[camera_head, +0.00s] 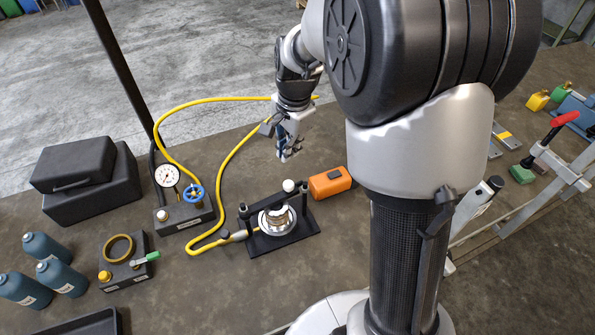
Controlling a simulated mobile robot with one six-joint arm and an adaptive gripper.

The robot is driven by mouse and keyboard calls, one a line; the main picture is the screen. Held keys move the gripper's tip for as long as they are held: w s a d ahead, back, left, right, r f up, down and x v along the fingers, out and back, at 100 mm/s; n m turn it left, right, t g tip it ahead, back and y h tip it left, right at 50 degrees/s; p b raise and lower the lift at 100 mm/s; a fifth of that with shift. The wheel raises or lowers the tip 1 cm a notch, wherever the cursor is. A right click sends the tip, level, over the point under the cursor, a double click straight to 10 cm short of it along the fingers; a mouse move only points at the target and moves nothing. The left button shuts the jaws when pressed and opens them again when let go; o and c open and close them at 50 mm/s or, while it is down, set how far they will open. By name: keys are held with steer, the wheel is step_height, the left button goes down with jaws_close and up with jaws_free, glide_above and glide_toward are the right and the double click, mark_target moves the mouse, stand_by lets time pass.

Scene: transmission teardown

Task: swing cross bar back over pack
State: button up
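The pack (277,219) is a round, light metal stack with a brownish top, seated in a black fixture (258,247) on the bench. A dark cross bar (262,202) appears to run between the fixture's two posts, along the far side of the pack. A white ball knob (289,185) stands near its right end. How far the bar overlaps the pack is too small to tell. My gripper (287,157) points down beyond the fixture, apart from the knob in the picture. Its fingers are small and partly overlapped, so their opening is unclear.
An orange box (330,182) sits just right of the fixture. A yellow hose (222,170) loops left of it to a gauge block with a blue valve wheel (194,193). A small block with a brass ring (118,248), blue bottles (62,278) and a black case (92,185) stand left.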

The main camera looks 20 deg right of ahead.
steer(key=n, duration=0.3)
steer(key=f+n, duration=0.1)
steer(key=shift+w+d+t, duration=0.3)
steer(key=shift+w+d, duration=0.1)
jaws_close()
step_height(320, 180, down, 11)
steer(key=w+d+n+t+b, duration=0.1)
steer(key=d+n+b, duration=0.1)
steer(key=n, duration=1)
steer(key=shift+w+d+f+t+b, duration=0.2)
steer(key=shift+d+t+b, duration=0.1)
steer(key=shift+b, duration=0.6)
steer(key=shift+s, duration=0.15)
steer(key=shift+s+d+b, duration=0.15)
steer(key=shift+s+b, duration=0.4)
steer(key=shift+b, duration=0.25)
